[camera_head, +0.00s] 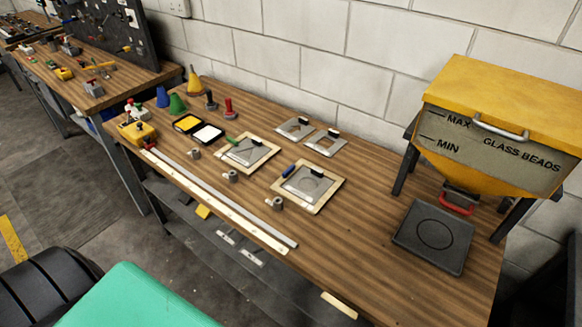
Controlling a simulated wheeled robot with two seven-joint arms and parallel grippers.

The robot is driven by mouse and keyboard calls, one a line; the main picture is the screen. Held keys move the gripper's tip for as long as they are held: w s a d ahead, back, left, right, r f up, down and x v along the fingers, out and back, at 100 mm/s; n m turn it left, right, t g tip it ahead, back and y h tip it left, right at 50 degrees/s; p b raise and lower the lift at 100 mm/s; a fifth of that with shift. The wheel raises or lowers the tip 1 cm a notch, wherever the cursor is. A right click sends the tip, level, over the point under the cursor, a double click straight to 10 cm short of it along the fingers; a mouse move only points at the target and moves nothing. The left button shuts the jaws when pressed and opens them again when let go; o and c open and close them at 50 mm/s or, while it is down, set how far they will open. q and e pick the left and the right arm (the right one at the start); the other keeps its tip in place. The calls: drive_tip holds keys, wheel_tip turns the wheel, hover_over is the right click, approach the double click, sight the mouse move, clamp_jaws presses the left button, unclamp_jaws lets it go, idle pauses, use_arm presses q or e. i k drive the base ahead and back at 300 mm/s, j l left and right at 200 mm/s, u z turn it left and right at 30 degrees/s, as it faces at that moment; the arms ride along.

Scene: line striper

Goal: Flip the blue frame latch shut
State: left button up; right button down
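A small blue latch handle (290,169) is at the upper left edge of a light wooden frame (279,187) on the workbench. A grey metal stencil plate with a round mark (308,186) and a black grip (317,174) lies within this frame. The blue handle looks angled outward from the frame edge, but it is too small to tell its exact position. A second similar frame (247,166) to the left has a green latch handle (231,141). Neither of my grippers is in view.
A yellow glass-bead hopper (500,115) stands at the bench's right, with a black tray (433,236) below. Long metal and wooden strips (219,206) lie along the front edge. Grey knobbed pieces (276,204) sit near the frames. Bench between frame and tray is clear.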

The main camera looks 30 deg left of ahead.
sight(289, 170)
drive_tip(key=j+z, duration=0.2)
drive_tip(key=j, duration=1.35)
drive_tip(key=k, duration=0.05)
